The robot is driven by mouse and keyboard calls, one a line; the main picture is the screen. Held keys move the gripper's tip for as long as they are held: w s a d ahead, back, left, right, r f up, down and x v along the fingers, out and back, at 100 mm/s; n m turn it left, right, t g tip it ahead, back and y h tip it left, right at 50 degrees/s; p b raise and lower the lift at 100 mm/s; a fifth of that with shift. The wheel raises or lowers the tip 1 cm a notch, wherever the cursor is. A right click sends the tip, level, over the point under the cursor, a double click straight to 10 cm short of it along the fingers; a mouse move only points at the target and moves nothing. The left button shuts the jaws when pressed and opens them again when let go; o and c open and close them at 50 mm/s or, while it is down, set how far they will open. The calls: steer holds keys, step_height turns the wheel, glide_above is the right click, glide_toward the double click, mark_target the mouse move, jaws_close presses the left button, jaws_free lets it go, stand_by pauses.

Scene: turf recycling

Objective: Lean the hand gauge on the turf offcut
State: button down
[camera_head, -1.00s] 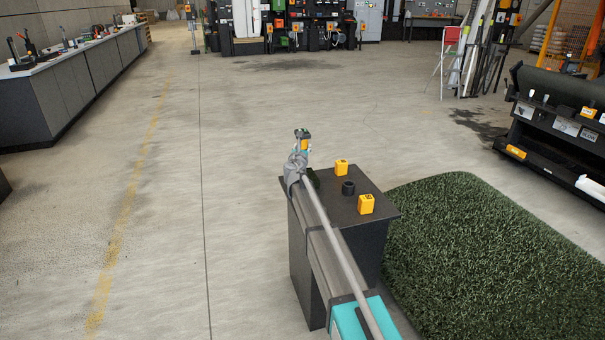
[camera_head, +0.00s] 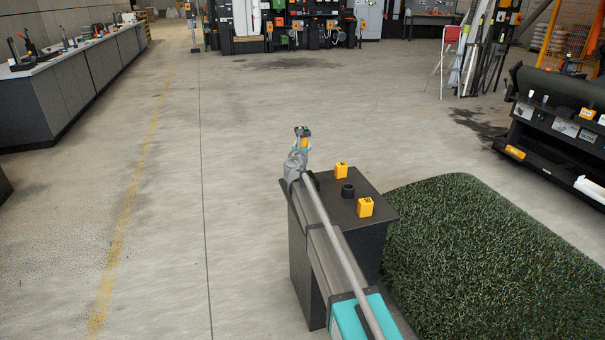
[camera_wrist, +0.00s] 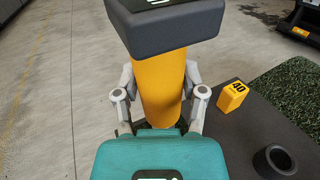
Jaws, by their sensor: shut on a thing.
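The hand gauge (camera_head: 303,133) has a yellow body and a dark head. In the wrist view the gauge (camera_wrist: 162,85) stands roughly upright between the fingers of my gripper (camera_wrist: 160,108), which is shut on it. In the head view my gripper (camera_head: 296,160) is at the far left corner of the dark stand. A small dark green piece, seemingly the turf offcut (camera_head: 314,181), shows beside my wrist on the stand top, mostly hidden by my arm. I cannot tell whether the gauge touches it.
The dark stand (camera_head: 376,201) carries two yellow blocks (camera_head: 341,170) (camera_head: 365,207) and a black ring (camera_head: 348,190). A large green turf slab (camera_head: 490,255) lies right of it. A long workbench (camera_head: 75,85) is at the left. The floor between is clear.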

steer(key=shift+r+p, duration=2.15)
steer(key=shift+r, duration=0.35)
steer(key=shift+r+p, duration=2.3)
steer(key=shift+p, duration=0.15)
steer(key=shift+r, duration=0.1)
